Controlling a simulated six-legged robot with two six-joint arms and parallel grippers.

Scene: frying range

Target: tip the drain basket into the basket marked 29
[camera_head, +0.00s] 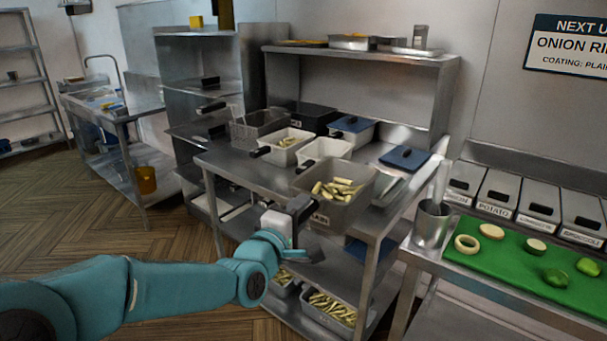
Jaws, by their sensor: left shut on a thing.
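My left gripper (300,207) is shut on the near side of a grey basket (345,212), which I take to be the drain basket. The basket holds pale green-yellow sticks and is held roughly level in front of the steel table. A label on its near face is partly hidden by the gripper and too small to read. Behind it on the table stand a white basket (325,149) and another white basket (281,157) with some sticks, both with dark handles. I cannot read the number 29 on any basket. My right gripper is not in view.
A wire basket (258,128) and a blue-lidded container (351,131) stand farther back on the steel table (240,160). A blue lid (405,157) lies at right. The lower shelf holds trays of sticks (330,308). A green board (515,262) with cut vegetables is at right.

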